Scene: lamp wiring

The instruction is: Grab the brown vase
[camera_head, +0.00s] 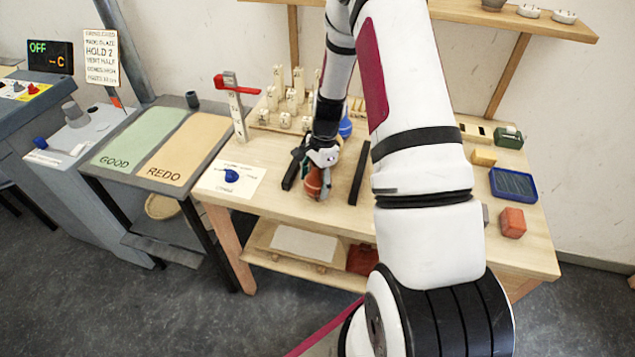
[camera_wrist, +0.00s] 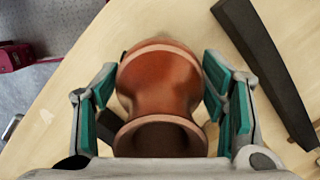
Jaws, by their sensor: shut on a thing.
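The brown vase (camera_wrist: 158,85) stands between the two green-padded fingers of my gripper (camera_wrist: 160,105) in the wrist view, its open mouth toward the camera. The fingers are shut on its sides. In the head view the vase (camera_head: 313,184) shows as a small reddish-brown shape under my gripper (camera_head: 321,160), at the wooden table's (camera_head: 275,205) front middle. My gripper hides part of it there. I cannot tell whether the vase touches the table.
Dark bars lie on both sides of the vase, one at left (camera_head: 293,165) and one at right (camera_head: 360,173). A blue object on a white card (camera_head: 231,176) lies left. A blue tray (camera_head: 513,184) and a red block (camera_head: 512,222) are at right. Pale pegs stand behind.

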